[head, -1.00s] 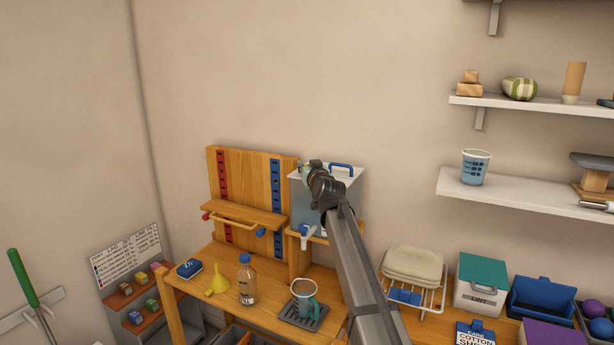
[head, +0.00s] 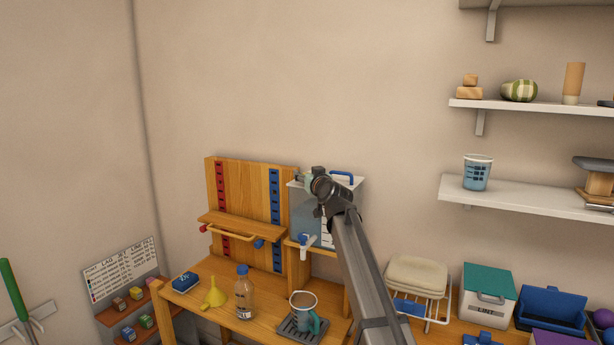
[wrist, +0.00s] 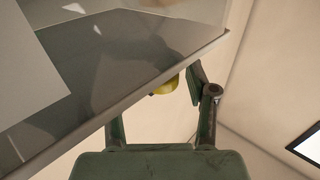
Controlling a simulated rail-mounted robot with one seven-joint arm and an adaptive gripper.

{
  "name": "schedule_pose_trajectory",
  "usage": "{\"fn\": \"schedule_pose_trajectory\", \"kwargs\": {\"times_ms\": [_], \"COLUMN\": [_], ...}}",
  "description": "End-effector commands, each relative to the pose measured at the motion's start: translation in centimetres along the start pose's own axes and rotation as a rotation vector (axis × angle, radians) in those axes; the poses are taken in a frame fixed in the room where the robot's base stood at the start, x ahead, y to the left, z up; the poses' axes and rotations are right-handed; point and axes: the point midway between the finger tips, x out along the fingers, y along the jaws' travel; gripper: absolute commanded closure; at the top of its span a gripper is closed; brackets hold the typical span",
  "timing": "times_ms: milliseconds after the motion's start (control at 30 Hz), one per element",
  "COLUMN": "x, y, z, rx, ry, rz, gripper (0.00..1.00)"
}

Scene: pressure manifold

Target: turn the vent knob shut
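The grey tank (head: 304,212) stands on a wooden ledge of the bench, with a blue handle (head: 342,178) on its lid. My gripper (head: 303,178) is at the tank's upper left, and my wrist hides part of the lid. In the wrist view, the tank's edge (wrist: 150,80) cuts across the picture. A yellow rounded part (wrist: 167,86), possibly the vent knob, shows just past that edge, between my gripper's fingers (wrist: 158,98). The fingers stand apart. The left one is partly hidden by the tank, and I see no contact with the yellow part.
A tap with a blue top (head: 306,241) is on the tank's front. A white shelf (head: 530,204) is to the right. The wall above the tank is clear.

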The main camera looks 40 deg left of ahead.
Motion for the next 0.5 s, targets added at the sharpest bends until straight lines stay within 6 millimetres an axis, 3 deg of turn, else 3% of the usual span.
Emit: {"fn": "schedule_pose_trajectory", "kwargs": {"times_ms": [267,500], "x": [-0.5,-3.3], "y": [-0.1,-0.1], "z": [0.0,0.1], "rx": [0.000,0.000], "ry": [0.000,0.001], "rz": [-0.001,0.000], "gripper": [0.43,0.43]}}
